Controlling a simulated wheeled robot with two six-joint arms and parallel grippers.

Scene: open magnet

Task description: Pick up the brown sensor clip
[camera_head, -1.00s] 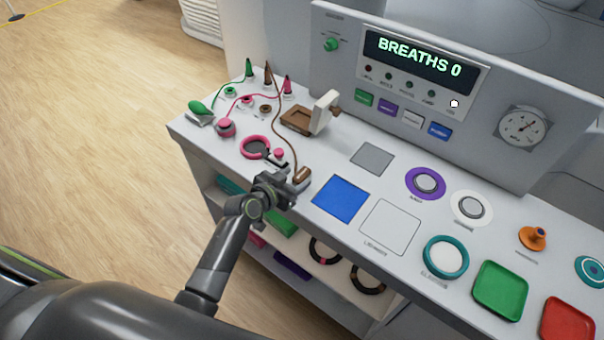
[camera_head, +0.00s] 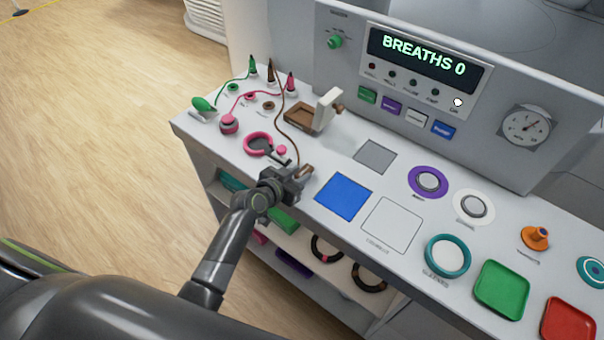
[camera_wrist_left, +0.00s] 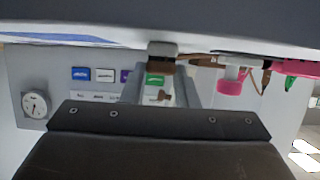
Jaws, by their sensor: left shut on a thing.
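The brown sensor clip (camera_head: 303,172) is near the front edge of the console, at the end of a brown cord. My left gripper (camera_head: 297,179) is shut on it and partly hides it. In the left wrist view the clip (camera_wrist_left: 162,63) sits between the two fingers, close against a pale base piece. I cannot tell whether the clip is clear of the surface. My right gripper is not in view.
A pink ring (camera_head: 257,144) lies just behind the gripper. The brown cord (camera_head: 279,117) runs back to a brown cone (camera_head: 270,72). A blue square (camera_head: 343,196) lies to the right. A brown-and-white block (camera_head: 303,117) stands farther back.

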